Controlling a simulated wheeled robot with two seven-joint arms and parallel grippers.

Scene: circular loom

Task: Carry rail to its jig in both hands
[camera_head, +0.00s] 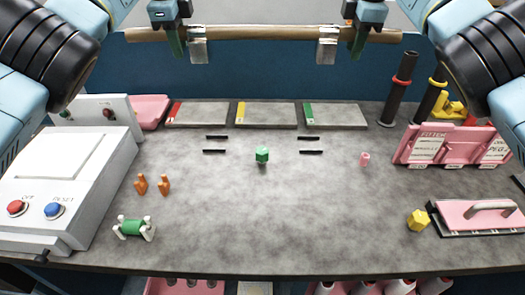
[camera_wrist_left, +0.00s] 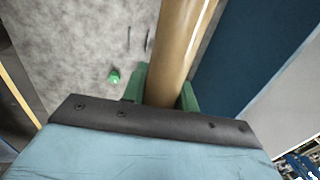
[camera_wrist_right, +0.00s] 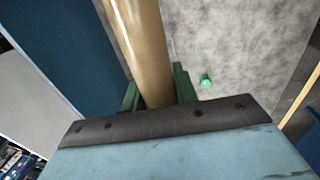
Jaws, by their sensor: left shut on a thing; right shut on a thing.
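The rail is a long tan bar (camera_head: 262,33) held level across the top of the head view, above and beyond the back of the table. My left gripper (camera_head: 176,40) is shut on it near its left end, and my right gripper (camera_head: 359,40) is shut on it near its right end. Green fingers flank the rail in the left wrist view (camera_wrist_left: 172,50) and the right wrist view (camera_wrist_right: 140,45). Two grey metal plates (camera_head: 198,50) (camera_head: 327,50) hang at the rail, inward of the grippers. Paired black strips (camera_head: 215,151) (camera_head: 311,152) lie on the table; I cannot tell whether they are the jig.
Grey trays (camera_head: 267,116) line the back. A white machine (camera_head: 65,185) fills the left; a pink rack (camera_head: 455,146) and black posts (camera_head: 398,90) stand right. The front middle is clear.

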